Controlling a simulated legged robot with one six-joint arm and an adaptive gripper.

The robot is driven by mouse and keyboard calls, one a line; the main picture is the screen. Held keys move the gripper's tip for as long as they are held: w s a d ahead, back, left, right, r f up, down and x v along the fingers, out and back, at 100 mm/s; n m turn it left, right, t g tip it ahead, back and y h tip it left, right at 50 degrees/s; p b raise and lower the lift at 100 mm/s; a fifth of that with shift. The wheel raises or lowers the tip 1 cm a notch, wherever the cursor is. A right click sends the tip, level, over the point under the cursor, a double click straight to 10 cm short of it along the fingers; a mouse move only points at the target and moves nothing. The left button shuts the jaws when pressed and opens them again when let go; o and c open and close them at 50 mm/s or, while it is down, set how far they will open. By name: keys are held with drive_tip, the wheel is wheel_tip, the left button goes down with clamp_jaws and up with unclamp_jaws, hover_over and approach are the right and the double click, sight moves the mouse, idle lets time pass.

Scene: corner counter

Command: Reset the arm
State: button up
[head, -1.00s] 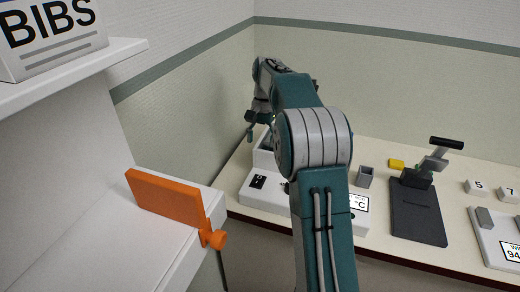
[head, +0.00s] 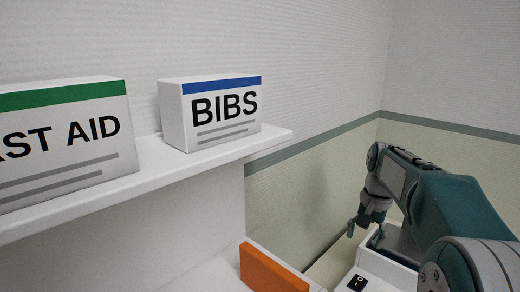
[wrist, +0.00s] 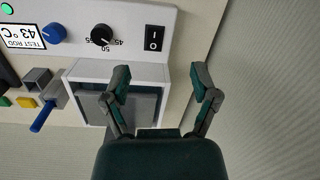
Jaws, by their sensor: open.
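My gripper (wrist: 162,82) is open and empty, its two fingers spread apart in the wrist view. The left finger overlaps a white box (wrist: 150,70) with a grey inside. The right finger is over bare counter and wall, to the right of the box. In the head view my gripper (head: 365,226) hangs at the end of my teal and grey arm, by the white box (head: 402,240) in the corner. I cannot tell from these frames how far it is from the box.
A white panel (wrist: 120,12) has a black knob (wrist: 101,36), a blue knob (wrist: 54,33) and a switch (wrist: 154,39). A blue-handled item (wrist: 42,116) lies left of the box. A shelf (head: 200,165) holds BIBS (head: 225,110) and FIRST AID (head: 70,135) boxes. An orange panel (head: 268,270) stands below.

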drive_tip(key=s+a+r+n+t+h, duration=0.1)
drive_tip(key=s+a+n+t, duration=0.15)
drive_tip(key=s, duration=0.45)
drive_tip(key=s+a+r+n+t, duration=0.1)
drive_tip(key=s+a+r, duration=0.1)
drive_tip(key=s+a, duration=0.3)
drive_tip(key=s+a+f+n+t, duration=0.1)
drive_tip(key=s+f, duration=0.1)
drive_tip(key=s, duration=0.4)
drive_tip(key=s+f+n+t, duration=0.1)
drive_tip(key=s+f+n, duration=0.1)
drive_tip(key=s, duration=0.4)
drive_tip(key=shift+s+a+f, duration=0.35)
drive_tip(key=shift+f, duration=0.35)
drive_tip(key=shift+d+t, duration=0.1)
drive_tip(key=shift+t, duration=0.15)
